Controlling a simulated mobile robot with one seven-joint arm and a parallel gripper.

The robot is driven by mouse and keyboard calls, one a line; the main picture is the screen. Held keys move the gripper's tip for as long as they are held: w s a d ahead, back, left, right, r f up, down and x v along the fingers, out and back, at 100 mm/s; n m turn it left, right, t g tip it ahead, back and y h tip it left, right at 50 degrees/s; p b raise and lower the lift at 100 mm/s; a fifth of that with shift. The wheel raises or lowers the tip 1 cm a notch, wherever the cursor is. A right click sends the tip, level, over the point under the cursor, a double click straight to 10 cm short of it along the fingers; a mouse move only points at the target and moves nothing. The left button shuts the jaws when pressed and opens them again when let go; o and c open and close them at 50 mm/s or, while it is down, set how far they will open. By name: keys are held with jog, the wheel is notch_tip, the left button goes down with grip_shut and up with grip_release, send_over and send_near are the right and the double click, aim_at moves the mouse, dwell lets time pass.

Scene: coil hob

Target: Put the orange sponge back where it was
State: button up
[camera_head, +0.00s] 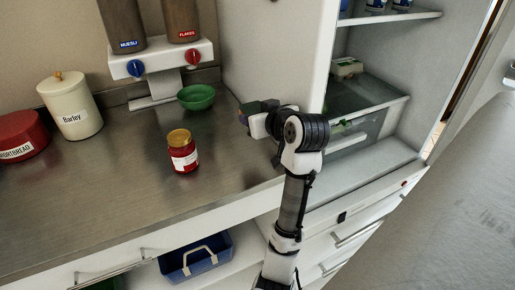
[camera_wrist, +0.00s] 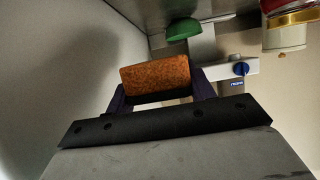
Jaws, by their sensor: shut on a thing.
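The orange sponge (camera_wrist: 155,74) is a rough block with a dark lower edge in the wrist view. My gripper (camera_wrist: 161,88) is shut on it, with a dark finger at each end of the sponge. In the head view my gripper (camera_head: 254,113) is beside the white side panel at the right end of the counter, above the worktop. A small green and orange patch shows at its tip there; most of the sponge is hidden.
A green bowl (camera_head: 197,97) stands near my gripper, with the cereal dispenser (camera_head: 160,58) behind. A red jar (camera_head: 182,151) stands on the steel worktop (camera_head: 110,165). A white panel (camera_head: 283,60) separates the counter from the open fridge (camera_head: 365,110). The left-front worktop is clear.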

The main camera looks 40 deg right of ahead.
aim_at(258, 157)
notch_tip(258, 157, down, 11)
jog(key=shift+f+p, duration=0.1)
jog(key=shift+p, duration=0.35)
jog(key=shift+f, duration=0.1)
jog(key=o, duration=0.4)
jog(key=shift+f, duration=0.1)
jog(key=o, duration=0.5)
jog(key=shift+r, duration=0.3)
jog(key=b+v, duration=0.2)
jog(key=v, duration=1)
jog(key=shift+f, duration=0.1)
